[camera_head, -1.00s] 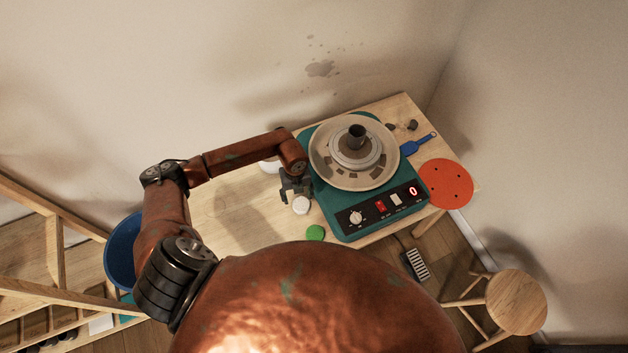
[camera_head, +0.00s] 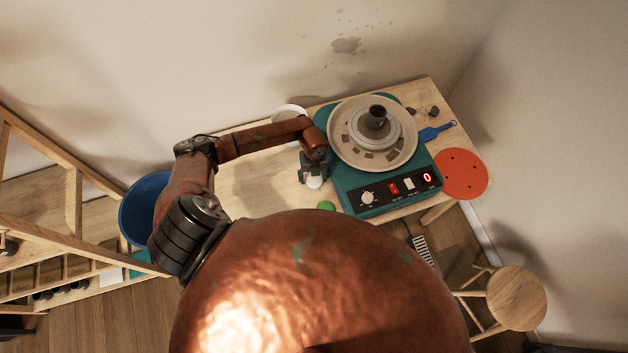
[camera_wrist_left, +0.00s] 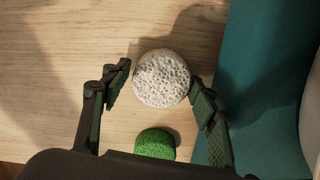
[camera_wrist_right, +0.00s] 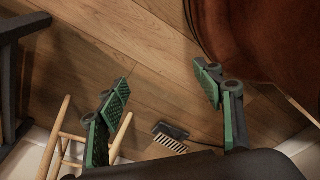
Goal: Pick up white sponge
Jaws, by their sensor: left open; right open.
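The white sponge (camera_wrist_left: 162,78) is round and pitted and lies on the wooden table. In the left wrist view it sits between the two fingertips of my open left gripper (camera_wrist_left: 160,92), near the right finger. In the head view the left gripper (camera_head: 314,172) is above the table just left of the pottery wheel, with the sponge (camera_head: 314,183) partly hidden below it. My right gripper (camera_wrist_right: 168,90) is open and empty, over the floor in the right wrist view; it is not visible in the head view.
A green sponge (camera_wrist_left: 155,143) lies close to the white one. The teal pottery wheel (camera_head: 352,198) stands directly right of the gripper. A white bowl (camera_head: 289,111) is behind my arm. The table (camera_head: 255,180) is clear to the left. A stool (camera_head: 516,298) stands at lower right.

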